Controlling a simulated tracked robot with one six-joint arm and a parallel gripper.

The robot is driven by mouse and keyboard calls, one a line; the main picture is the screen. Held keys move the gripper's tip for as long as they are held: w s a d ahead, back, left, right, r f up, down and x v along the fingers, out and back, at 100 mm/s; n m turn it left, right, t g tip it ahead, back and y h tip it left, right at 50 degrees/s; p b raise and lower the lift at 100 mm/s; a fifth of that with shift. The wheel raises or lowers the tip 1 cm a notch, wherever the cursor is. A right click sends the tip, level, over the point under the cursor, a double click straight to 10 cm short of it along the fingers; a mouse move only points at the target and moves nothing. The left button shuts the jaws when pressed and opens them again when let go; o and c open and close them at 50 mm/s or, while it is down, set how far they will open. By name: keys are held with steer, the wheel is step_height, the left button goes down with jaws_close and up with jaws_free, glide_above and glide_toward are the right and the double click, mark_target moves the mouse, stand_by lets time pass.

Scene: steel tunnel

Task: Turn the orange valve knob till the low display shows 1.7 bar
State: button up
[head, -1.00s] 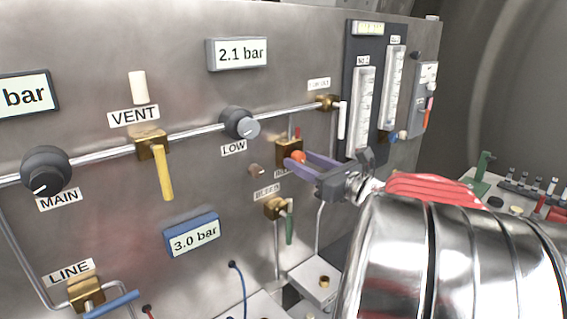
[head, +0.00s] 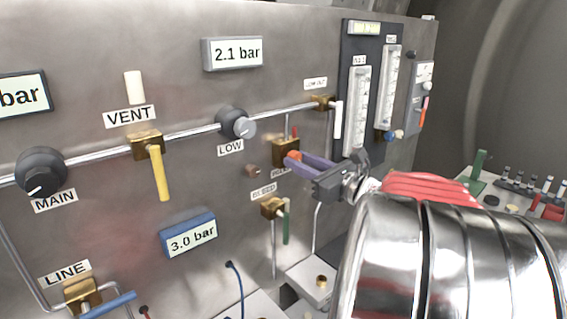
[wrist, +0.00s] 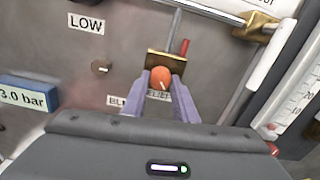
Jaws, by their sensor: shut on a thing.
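The orange valve knob (head: 292,158) sits on a brass block on the steel panel, right of the LOW knob (head: 235,123). It also shows in the wrist view (wrist: 161,76), with a pale mark on its face. My gripper (head: 303,162) has its purple fingers on either side of the knob and is shut on it; in the wrist view the fingertips (wrist: 162,84) flank it. The fingers partly cover the label below the knob. The grey-framed display (head: 233,53) above the LOW knob reads 2.1 bar.
A blue-framed display (head: 188,235) reads 3.0 bar. The yellow VENT lever (head: 160,172) and MAIN knob (head: 41,171) are to the left. A green lever (head: 286,222) hangs close below my gripper. A white lever (head: 337,119) and gauge tubes (head: 358,110) stand just right.

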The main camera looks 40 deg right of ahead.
steer(key=n, duration=0.6)
steer(key=shift+n, duration=0.4)
stand_by(0.3)
steer(key=o, duration=1.1)
steer(key=shift+c, duration=0.2)
steer(key=shift+s+d, duration=0.1)
steer(key=shift+s, duration=0.05)
steer(key=s, duration=1.3)
steer(key=shift+s+d, duration=0.15)
steer(key=shift+s, duration=0.15)
